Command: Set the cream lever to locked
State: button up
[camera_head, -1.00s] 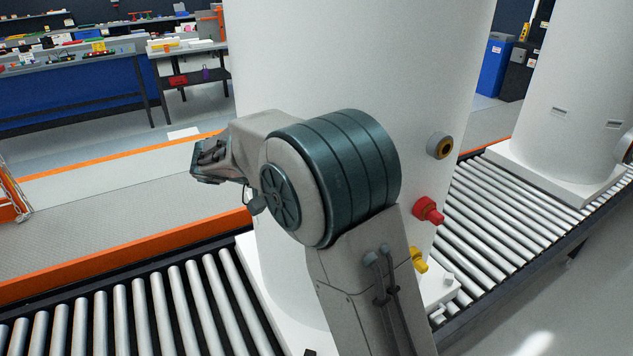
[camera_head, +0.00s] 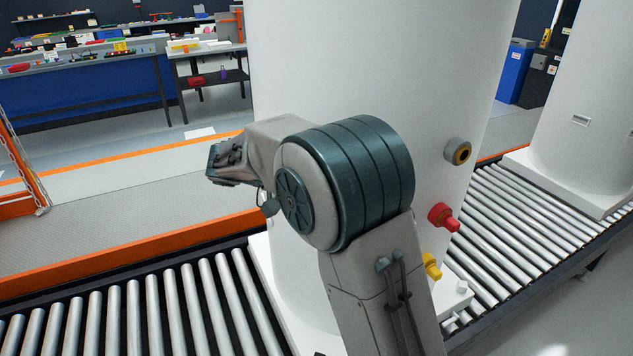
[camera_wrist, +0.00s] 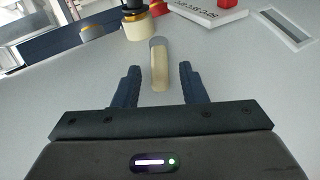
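The cream lever (camera_wrist: 159,66) shows in the wrist view as a short pale bar with a grey rounded upper end, on a light grey surface. My gripper (camera_wrist: 160,72) is open, with one dark finger on each side of the lever's lower end in the picture. There is a visible gap on both sides, and nothing is held. The depth between fingertips and lever is hard to tell. In the head view the lever does not show; my arm covers part of the large white tank (camera_head: 380,60).
In the head view, the tank carries a brass-centred port (camera_head: 459,151), a red fitting (camera_head: 443,217) and a yellow fitting (camera_head: 432,266). Roller conveyor (camera_head: 535,215) runs beside it. In the wrist view, a black-and-cream knob (camera_wrist: 137,22) and a white label plate (camera_wrist: 208,13) lie beyond the lever.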

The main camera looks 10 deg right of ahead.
jog(key=w+b+v, duration=0.1)
jog(key=v, duration=1.2)
jog(key=shift+s+a, duration=0.35)
jog(key=shift+s, duration=0.15)
jog(key=shift+r, duration=0.15)
jog(key=s+d+f+n+g+y, duration=0.1)
jog(key=s+d+f+y, duration=0.2)
jog(key=d, duration=0.4)
jog(key=s+d+f+n+y, duration=0.1)
jog(key=s+d+y, duration=0.2)
jog(key=s+d, duration=0.25)
jog(key=s+d+f+t+y, duration=0.1)
jog(key=s+d+f+y, duration=0.1)
jog(key=s+f+y, duration=0.2)
jog(key=s+d+f+m+t+y, duration=0.1)
jog(key=s+f, duration=0.4)
jog(key=s, duration=0.5)
jog(key=d+t+y, duration=0.1)
jog(key=y, duration=0.1)
jog(key=shift+s+d+f+y, duration=0.2)
jog(key=shift+s+f+y, duration=0.1)
jog(key=shift+y, duration=0.1)
jog(key=shift+d, duration=0.1)
